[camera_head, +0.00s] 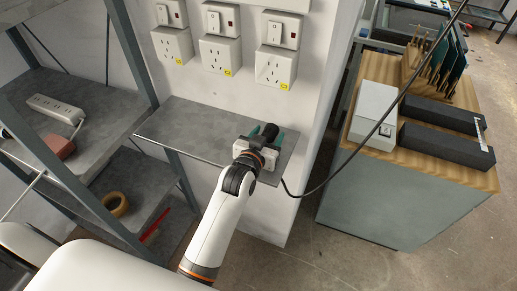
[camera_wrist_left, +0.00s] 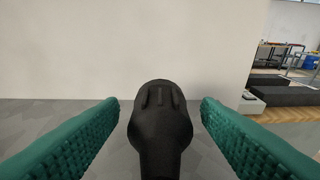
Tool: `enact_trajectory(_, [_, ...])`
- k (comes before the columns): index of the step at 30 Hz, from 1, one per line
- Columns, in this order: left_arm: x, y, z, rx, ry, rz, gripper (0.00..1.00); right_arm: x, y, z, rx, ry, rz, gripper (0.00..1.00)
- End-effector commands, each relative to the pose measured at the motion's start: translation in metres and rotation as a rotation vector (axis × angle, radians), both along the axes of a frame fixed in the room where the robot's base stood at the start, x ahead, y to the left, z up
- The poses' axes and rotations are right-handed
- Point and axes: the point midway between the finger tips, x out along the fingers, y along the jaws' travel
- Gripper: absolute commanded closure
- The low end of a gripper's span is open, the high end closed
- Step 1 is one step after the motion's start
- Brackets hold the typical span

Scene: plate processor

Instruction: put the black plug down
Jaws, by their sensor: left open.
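The black plug (camera_wrist_left: 160,122) stands between the two green fingers of my left gripper (camera_wrist_left: 160,125) in the left wrist view, with a gap on each side. In the head view the plug (camera_head: 270,131) shows as a dark shape by the fingers, over the grey shelf (camera_head: 190,125) on the wall. My left gripper (camera_head: 262,142) is open there, at the shelf's right part. Its body hides the plug's lower part, and I cannot see exactly how the plug meets the shelf. A black cable (camera_head: 352,153) runs from beside the gripper up to the right. My right gripper is not in view.
Several wall sockets (camera_head: 220,55) with switches are above the shelf. A rack (camera_head: 85,105) at the left holds a power strip (camera_head: 56,108), a tape roll (camera_head: 114,204) and a red item (camera_head: 151,231). A cabinet (camera_head: 385,195) with boxes stands right. Shelf room is free left of the gripper.

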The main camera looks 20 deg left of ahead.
Motion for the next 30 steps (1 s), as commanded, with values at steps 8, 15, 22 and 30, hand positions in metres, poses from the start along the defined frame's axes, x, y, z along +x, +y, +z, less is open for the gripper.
enact_trajectory(8, [-0.06,0.002,0.01,0.0,0.001,-0.001,0.42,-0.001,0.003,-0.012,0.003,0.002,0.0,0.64])
enact_trajectory(15, [-0.088,0.003,0.017,0.001,0.001,0.0,0.42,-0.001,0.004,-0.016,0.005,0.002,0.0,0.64])
enact_trajectory(22, [-0.093,0.003,0.019,0.001,0.001,0.0,0.42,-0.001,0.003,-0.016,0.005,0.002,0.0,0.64])
enact_trajectory(30, [-0.092,0.003,0.019,0.001,0.0,0.0,0.42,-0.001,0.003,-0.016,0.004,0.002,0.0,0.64])
